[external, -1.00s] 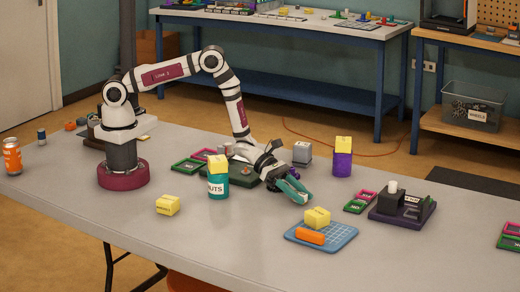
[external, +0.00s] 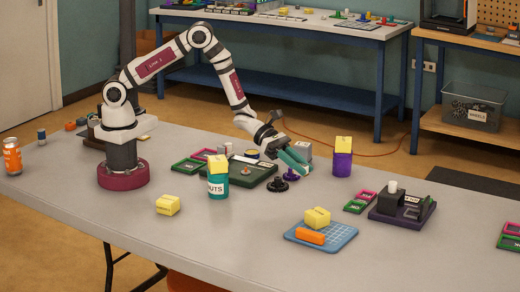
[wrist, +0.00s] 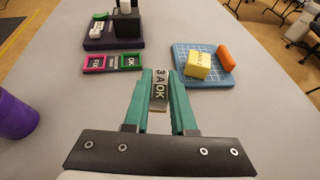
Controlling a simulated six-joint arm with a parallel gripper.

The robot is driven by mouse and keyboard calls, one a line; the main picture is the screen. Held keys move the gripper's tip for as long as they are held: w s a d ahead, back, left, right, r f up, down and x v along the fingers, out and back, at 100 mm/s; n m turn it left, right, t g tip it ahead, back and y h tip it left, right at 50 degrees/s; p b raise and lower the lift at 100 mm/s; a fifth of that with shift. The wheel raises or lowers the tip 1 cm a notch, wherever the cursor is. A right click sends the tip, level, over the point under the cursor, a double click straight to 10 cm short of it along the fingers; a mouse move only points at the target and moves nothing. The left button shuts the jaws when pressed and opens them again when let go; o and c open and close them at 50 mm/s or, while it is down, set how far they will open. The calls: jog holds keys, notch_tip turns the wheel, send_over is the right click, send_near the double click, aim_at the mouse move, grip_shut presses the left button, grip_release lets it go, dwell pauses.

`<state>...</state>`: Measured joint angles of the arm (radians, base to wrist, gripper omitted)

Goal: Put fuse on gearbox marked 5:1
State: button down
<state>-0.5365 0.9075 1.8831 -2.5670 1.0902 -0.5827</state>
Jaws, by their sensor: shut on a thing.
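In the wrist view a fuse (wrist: 159,93), a small block with a pale label reading "3 A OK", is between my teal fingers. My gripper (wrist: 160,85) is shut on it. In the external view my gripper (external: 302,166) is raised above the table, left of the purple cup; the fuse is not clear there. Yellow blocks, possibly the gearboxes, sit on the NUTS jar (external: 218,164), on the purple cup (external: 343,143), on the table (external: 168,205) and on the blue mat (external: 317,217). The mat block also shows in the wrist view (wrist: 197,66). I cannot read a 5:1 mark on any.
A blue grid mat (external: 338,240) also holds an orange bar (external: 310,236). A dark purple tray (external: 402,219) carries a black device, beside pink and green frames (external: 354,206). Black round pieces (external: 277,185) lie below my gripper, near a green tray (external: 237,182).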

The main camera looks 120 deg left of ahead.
jog(key=shift+a+r, duration=0.1)
jog(key=shift+r, duration=0.7)
jog(key=s+a+r+n+y, duration=0.1)
jog(key=s+a+r, duration=0.3)
jog(key=a, duration=0.2)
jog(key=s+a+r+n+y, duration=0.1)
jog(key=s+a+r+y, duration=0.1)
jog(key=s+a+r, duration=0.3)
send_over(303, 144)
jog(key=f, duration=0.7)
jog(key=shift+d+f, duration=0.3)
jog(key=shift+f, duration=0.1)
notch_tip(303, 144, down, 4)
jog(key=shift+a+f, duration=0.1)
jog(key=shift+a, duration=0.05)
jog(key=shift+f, duration=0.1)
jog(key=c, duration=0.7)
grip_release()
jog(key=shift+c, duration=0.2)
